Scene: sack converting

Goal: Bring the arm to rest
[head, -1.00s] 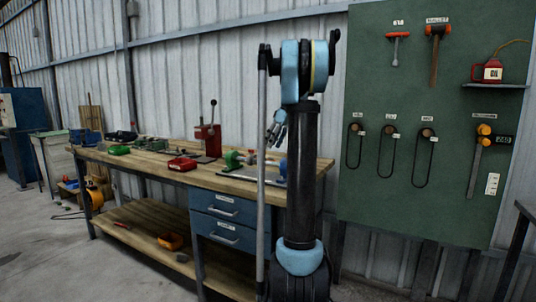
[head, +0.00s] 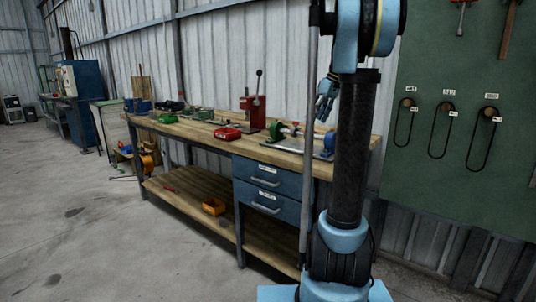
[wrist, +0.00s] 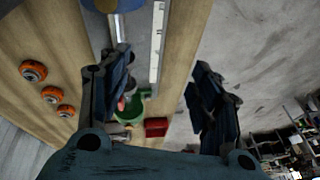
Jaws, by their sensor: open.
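My arm stands upright in the right half of the head view, folded over at its top, in front of the workbench (head: 200,134). My gripper (head: 325,103) hangs beside the upper arm, over the right part of the bench in the picture. In the wrist view my gripper (wrist: 158,92) has its two dark fingers wide apart with nothing held between them. The bench top (wrist: 63,25) lies beyond the fingers, with a green part and a red bin (wrist: 156,127) seen between them.
A red press (head: 253,108), a red bin (head: 227,133) and other tools stand on the bench. An orange bin (head: 213,206) sits on the lower shelf. A green tool board (head: 450,165) hangs at right. The floor (head: 100,235) at left is clear.

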